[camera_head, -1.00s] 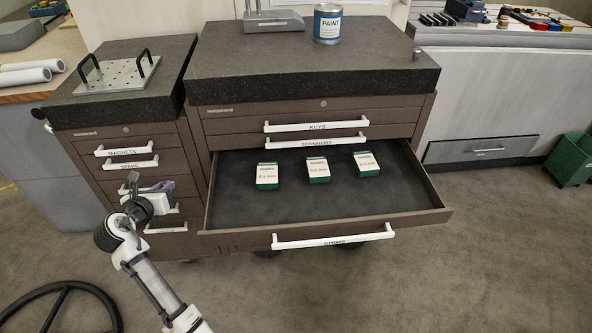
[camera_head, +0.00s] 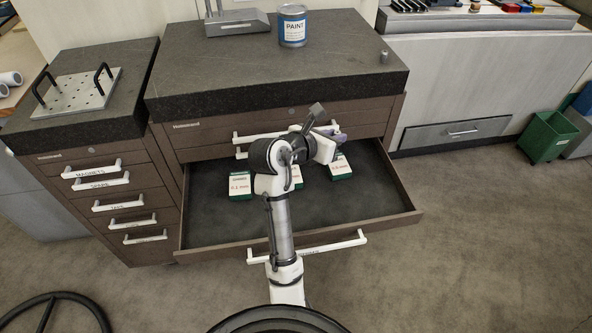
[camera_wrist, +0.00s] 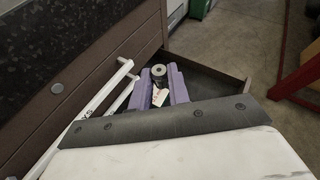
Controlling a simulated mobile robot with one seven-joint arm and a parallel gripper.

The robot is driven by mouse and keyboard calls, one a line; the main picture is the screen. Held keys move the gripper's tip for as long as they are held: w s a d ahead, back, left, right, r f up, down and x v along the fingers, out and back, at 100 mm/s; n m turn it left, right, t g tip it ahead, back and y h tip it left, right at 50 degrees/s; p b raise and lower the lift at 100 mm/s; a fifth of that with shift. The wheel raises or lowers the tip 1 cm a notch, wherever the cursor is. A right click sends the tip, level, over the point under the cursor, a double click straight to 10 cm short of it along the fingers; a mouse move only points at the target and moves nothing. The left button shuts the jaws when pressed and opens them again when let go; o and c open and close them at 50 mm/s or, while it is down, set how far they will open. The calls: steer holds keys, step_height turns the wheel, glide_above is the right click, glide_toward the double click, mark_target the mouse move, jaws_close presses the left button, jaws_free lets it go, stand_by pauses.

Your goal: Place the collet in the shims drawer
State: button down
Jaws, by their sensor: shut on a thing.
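The shims drawer (camera_head: 225,215) is pulled open in the middle of the head view, with a dark liner and a white handle. My gripper (camera_head: 333,131) is above the back right part of this drawer. In the wrist view my gripper (camera_wrist: 160,84) has its purple fingers shut on the collet (camera_wrist: 158,71), a small grey round piece with a dark centre. The collet is held clear of the drawer floor. In the head view my gripper and arm hide it.
Green shim boxes with white labels lie in the drawer, one at left (camera_head: 240,186) and one at right (camera_head: 340,168); my arm partly covers another. The drawer's left and front floor is bare. A paint can (camera_head: 292,27) and a small grey cylinder (camera_head: 384,57) stand on the worktop.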

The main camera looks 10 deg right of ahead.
mark_target(332, 196)
steer(key=f, duration=0.6)
steer(key=d+f, duration=0.1)
steer(key=f, duration=0.6)
steer(key=s+f, duration=0.1)
steer(key=f, duration=0.5)
steer(key=shift+d+f+p, duration=0.35)
steer(key=shift+d+p, duration=0.05)
steer(key=c, duration=1.3)
jaws_free()
steer(key=shift+f, duration=0.15)
steer(key=shift+c, duration=0.2)
